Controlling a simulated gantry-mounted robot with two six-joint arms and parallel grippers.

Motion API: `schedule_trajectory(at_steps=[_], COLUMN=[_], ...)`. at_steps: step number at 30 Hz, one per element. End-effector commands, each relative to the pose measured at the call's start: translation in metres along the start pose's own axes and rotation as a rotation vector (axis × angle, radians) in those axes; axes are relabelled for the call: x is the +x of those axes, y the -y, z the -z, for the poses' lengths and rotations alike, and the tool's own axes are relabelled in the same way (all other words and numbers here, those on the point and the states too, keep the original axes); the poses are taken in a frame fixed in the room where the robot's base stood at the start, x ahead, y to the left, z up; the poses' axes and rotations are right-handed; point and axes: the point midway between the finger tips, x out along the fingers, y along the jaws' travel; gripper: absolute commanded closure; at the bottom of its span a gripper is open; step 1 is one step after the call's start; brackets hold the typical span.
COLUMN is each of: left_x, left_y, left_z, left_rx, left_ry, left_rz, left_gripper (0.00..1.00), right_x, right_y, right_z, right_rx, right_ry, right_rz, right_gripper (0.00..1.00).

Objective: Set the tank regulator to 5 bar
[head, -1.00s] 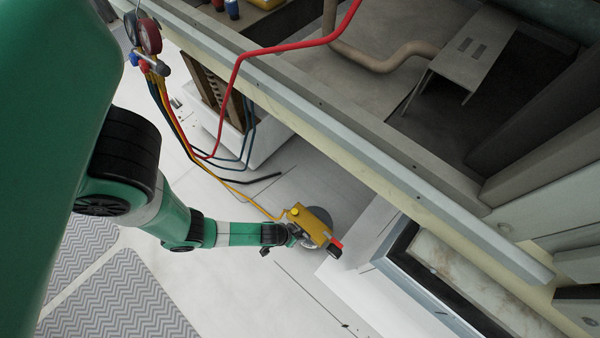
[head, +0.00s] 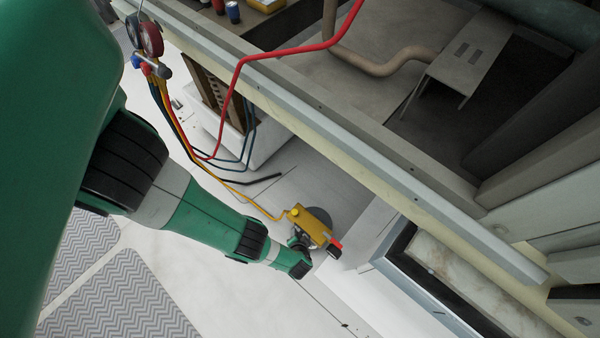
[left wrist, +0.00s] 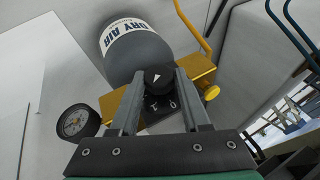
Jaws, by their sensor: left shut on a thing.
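The yellow tank regulator (head: 309,223) sits on the grey tank in the middle of the head view. In the left wrist view the tank (left wrist: 135,45) carries the words "DRY AIR". The regulator's body (left wrist: 196,77) is behind a black knob (left wrist: 158,77) with a white pointer mark. My left gripper (left wrist: 155,80) is shut on the knob, one finger on each side. My right gripper is not in view.
A yellow hose (head: 262,208) runs from the regulator towards the manifold gauges (head: 151,38) at the upper left. A red pipe (head: 290,46) and a long metal rail (head: 330,120) cross above. Open pale floor (head: 215,280) is at lower left.

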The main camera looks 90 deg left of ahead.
Motion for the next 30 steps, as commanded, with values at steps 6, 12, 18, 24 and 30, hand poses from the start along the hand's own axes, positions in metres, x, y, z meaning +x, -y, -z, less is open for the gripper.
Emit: schedule_trajectory(at_steps=[6, 12, 18, 24, 30], left_x=[-0.0008, -0.0021, -0.0026, -0.0023, -0.0018], left_y=[-0.0002, 0.0002, 0.0005, 0.0005, 0.0006], left_z=[-0.0003, 0.0008, 0.0012, 0.0009, 0.0004], left_rx=[0.014, 0.015, 0.015, 0.015, 0.015], left_ry=[0.003, 0.001, 0.0, 0.001, 0.002], left_rz=[0.028, 0.034, 0.034, 0.034, 0.033], left_gripper=[1.0, 1.0, 1.0, 0.23, 0.23], right_x=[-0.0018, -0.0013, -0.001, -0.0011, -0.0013], right_y=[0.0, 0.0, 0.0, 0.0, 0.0], right_z=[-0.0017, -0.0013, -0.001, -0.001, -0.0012], right_rx=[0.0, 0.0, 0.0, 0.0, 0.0], right_ry=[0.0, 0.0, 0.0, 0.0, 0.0], right_rz=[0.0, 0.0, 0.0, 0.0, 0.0], right_gripper=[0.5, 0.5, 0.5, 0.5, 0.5])
